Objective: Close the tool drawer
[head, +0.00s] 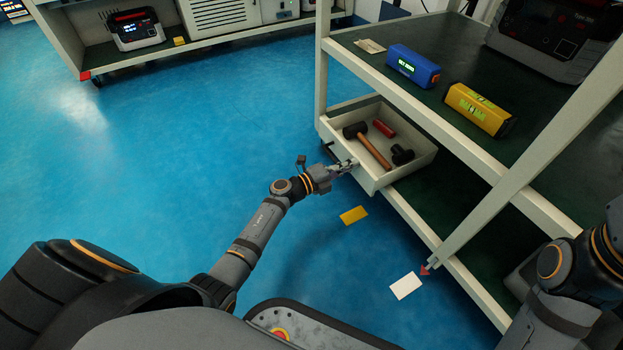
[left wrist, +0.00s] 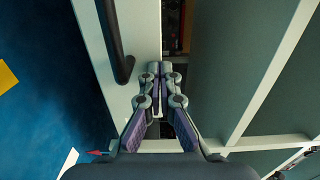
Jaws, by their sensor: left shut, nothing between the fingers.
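The tool drawer (head: 408,171) is a pale open-topped box, pulled out from under the shelf of the rack. A mallet (head: 372,148) with a wooden handle, a red tool (head: 384,128) and a black tool (head: 402,154) lie in it. My left gripper (head: 347,167) is shut and empty at the drawer's front panel. In the left wrist view its fingertips (left wrist: 160,68) overlap the front panel's edge; I cannot tell whether they touch. A black bar handle (left wrist: 115,45) shows beside them on the front panel (left wrist: 145,35). My right gripper is out of view.
The rack's upper shelf (head: 440,62) holds a blue device (head: 412,66), a yellow device (head: 478,108) and a large dark unit (head: 556,35). A slanting pale post (head: 530,165) stands at the right. Yellow (head: 354,215) and white (head: 406,286) cards lie on the blue floor. Floor left of the drawer is clear.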

